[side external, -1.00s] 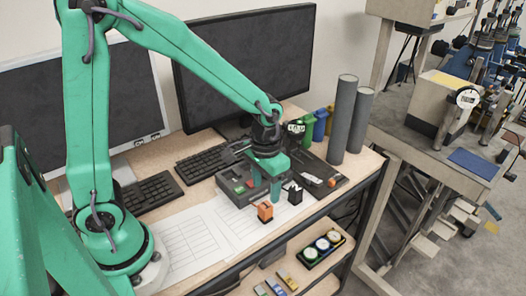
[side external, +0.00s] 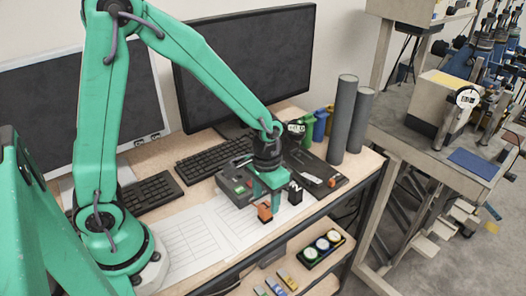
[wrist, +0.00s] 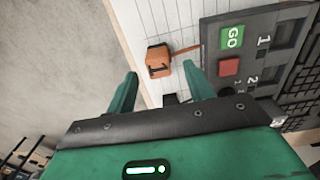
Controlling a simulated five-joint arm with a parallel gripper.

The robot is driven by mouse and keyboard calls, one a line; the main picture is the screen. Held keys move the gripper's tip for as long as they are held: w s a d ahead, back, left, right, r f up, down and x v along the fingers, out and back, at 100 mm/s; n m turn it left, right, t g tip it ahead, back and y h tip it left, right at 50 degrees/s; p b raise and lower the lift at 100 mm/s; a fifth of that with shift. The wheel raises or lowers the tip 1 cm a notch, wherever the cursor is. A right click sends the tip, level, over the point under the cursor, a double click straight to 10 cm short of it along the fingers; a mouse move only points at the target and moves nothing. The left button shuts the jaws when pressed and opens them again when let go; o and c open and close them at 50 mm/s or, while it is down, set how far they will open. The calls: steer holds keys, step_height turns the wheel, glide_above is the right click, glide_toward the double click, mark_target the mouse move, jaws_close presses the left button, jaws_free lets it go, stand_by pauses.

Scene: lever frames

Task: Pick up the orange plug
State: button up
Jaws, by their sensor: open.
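The orange plug (side external: 264,213) sits on the white paper near the front edge of the desk in the side view. In the wrist view the plug (wrist: 158,61) lies just beyond the fingertips, between their lines, with a thin brown strip running right from it. My gripper (side external: 267,202) is open and empty, pointing down, close above the plug. In the wrist view its green fingers (wrist: 160,80) stand wide apart. In the side view a finger partly overlaps the plug; I cannot tell whether they touch.
A dark control box (side external: 236,181) with a green GO button (wrist: 232,37) and a red button (wrist: 229,66) stands behind the plug. A black plug (side external: 295,194) stands close to the right. Lined paper (side external: 193,243) lies flat to the left. A shelf with dials (side external: 321,244) is below.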

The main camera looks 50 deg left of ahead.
mark_target(265, 205)
steer(key=shift+s+f, duration=0.15)
steer(key=shift+f, duration=2.05)
steer(key=c, duration=1.1)
